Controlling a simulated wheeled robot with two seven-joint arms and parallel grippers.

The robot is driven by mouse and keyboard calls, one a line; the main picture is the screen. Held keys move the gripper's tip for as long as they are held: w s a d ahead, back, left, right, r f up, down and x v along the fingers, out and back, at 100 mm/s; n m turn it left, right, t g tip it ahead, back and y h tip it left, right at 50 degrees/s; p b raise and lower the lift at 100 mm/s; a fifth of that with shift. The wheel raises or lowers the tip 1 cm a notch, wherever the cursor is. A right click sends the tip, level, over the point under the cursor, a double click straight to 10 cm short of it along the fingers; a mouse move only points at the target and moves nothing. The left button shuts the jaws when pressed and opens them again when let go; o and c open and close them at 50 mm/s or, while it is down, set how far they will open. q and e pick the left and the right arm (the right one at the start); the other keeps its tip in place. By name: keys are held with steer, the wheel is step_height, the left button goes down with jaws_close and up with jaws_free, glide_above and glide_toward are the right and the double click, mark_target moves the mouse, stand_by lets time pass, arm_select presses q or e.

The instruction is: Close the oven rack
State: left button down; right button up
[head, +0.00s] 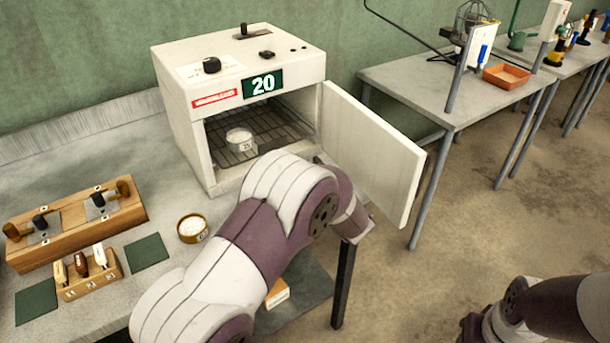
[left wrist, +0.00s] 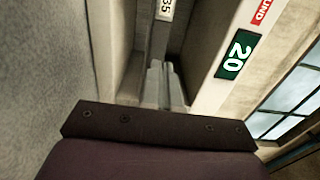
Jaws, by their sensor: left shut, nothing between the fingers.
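The white oven (head: 240,75) stands on the grey table with its door (head: 370,150) swung open to the right. Its wire rack (head: 275,125) shows inside the cavity. A round dish with a number label (head: 240,140) sits on the rack towards the left. My left arm crosses in front of the oven and hides the lower right of the opening; its gripper is hidden in the head view. In the left wrist view my left gripper (left wrist: 165,88) is shut and empty, pointing into the oven opening, with the dish's label (left wrist: 166,9) ahead. Contact with the rack cannot be told.
A small round bowl (head: 192,229), a wooden tool holder (head: 88,273), a wooden stand (head: 75,225) and dark green mats (head: 146,252) lie on the table at left. A second table (head: 425,85) stands beyond the door. The floor between is open. My right arm shows at lower right.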

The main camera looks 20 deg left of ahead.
mark_target(273, 142)
arm_select(q)
steer(key=x, duration=0.5)
steer(key=shift+w+a, duration=0.1)
steer(key=shift+w, duration=0.05)
steer(key=p+x, duration=0.1)
steer(key=x, duration=0.3)
steer(key=shift+w+a+r+p, duration=0.1)
steer(key=shift+w+a+p, duration=0.1)
steer(key=shift+p, duration=0.15)
steer(key=shift+s+d+r, duration=0.1)
steer(key=shift+r, duration=0.1)
